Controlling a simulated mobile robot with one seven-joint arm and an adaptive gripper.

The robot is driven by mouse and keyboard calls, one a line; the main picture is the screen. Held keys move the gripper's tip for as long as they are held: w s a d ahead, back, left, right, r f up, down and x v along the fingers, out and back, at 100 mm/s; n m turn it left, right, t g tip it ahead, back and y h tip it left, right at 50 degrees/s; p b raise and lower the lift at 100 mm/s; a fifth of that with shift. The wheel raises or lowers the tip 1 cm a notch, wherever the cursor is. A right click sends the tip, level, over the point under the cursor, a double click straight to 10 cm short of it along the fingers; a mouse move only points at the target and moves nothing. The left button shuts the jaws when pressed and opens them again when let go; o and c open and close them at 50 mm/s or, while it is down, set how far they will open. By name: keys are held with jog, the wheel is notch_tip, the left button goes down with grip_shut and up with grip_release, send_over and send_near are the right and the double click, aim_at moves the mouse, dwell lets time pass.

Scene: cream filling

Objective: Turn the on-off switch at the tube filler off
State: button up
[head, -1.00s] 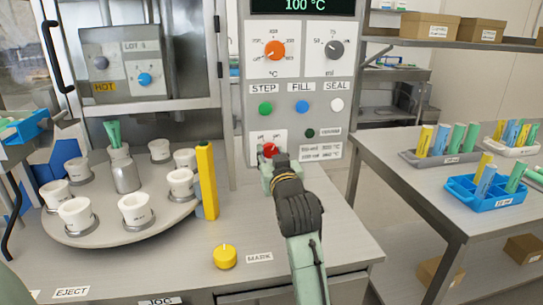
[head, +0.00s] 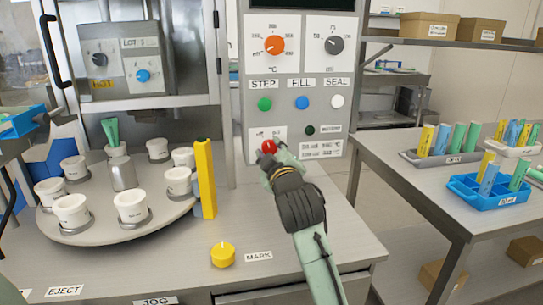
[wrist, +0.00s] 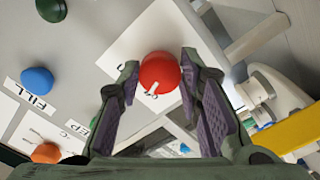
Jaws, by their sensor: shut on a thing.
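The on-off switch is a red round knob (head: 268,146) with a white mark, low on the left of the tube filler's grey front panel (head: 253,118). In the wrist view the red knob (wrist: 160,72) sits between my two fingertips, and its white mark points toward the lower left of the picture. My gripper (head: 270,157) is shut on the knob, with its fingers at either side. The label behind the knob is partly hidden by the knob and fingers. The visible strip of the dark display (head: 303,5) shows no digits.
Above the knob are green (head: 264,104), blue (head: 301,102) and white (head: 337,101) buttons and an orange dial (head: 274,45). A yellow post (head: 205,180) and a turntable (head: 100,232) with white cups stand to the left. A yellow knob (head: 223,255) is on the counter.

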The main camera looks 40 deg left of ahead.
jog(key=shift+n+b, duration=0.3)
jog(key=shift+n, duration=0.8)
jog(key=o, duration=1.2)
jog(key=shift+c, duration=0.2)
jog(key=v, duration=1.2)
